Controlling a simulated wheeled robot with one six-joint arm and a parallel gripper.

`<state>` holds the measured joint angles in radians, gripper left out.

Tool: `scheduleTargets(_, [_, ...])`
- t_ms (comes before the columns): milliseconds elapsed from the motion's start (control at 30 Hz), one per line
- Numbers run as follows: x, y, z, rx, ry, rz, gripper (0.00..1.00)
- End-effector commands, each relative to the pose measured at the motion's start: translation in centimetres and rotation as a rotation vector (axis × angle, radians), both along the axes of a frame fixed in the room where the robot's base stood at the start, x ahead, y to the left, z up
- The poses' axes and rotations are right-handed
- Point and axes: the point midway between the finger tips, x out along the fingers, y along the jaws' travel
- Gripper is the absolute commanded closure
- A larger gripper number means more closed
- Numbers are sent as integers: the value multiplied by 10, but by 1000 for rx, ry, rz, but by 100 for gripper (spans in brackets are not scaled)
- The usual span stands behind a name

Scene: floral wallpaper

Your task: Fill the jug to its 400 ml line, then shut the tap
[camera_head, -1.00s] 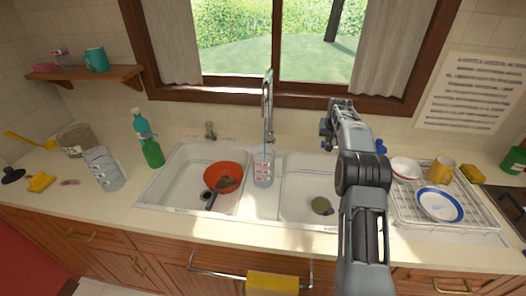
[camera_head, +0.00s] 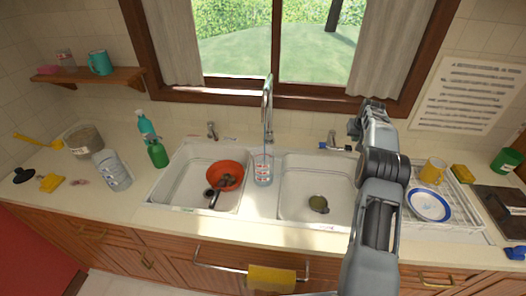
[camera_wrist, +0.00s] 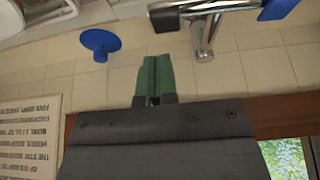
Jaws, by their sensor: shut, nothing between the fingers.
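The clear jug (camera_head: 263,172) with red markings stands upright on the ledge between the two basins, below the tall chrome spout (camera_head: 267,105). A thin pale-blue line runs from the spout toward the jug; the water level is too small to read. A chrome tap fitting with a blue lever (camera_head: 333,143) stands behind the right basin; a chrome fitting (camera_wrist: 203,35) with blue parts also shows in the wrist view. My gripper (camera_head: 355,130) is up and to the right of that fitting. In the wrist view, its green fingertips (camera_wrist: 153,76) are together and empty, apart from the fitting.
The left basin (camera_head: 172,180) holds a red colander (camera_head: 229,168). The right basin (camera_head: 295,200) has a dark round item. A dish rack (camera_head: 455,215) with a plate and yellow mug stands right. Another chrome fitting (camera_head: 212,130) is behind the left basin. Green bottles stand left.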

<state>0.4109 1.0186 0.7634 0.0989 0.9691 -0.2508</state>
Motion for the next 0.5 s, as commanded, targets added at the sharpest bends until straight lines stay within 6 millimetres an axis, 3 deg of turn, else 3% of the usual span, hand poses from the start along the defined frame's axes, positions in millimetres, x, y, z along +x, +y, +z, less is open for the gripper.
scheduleTargets(500, [0,0,-8,0,1,0,100])
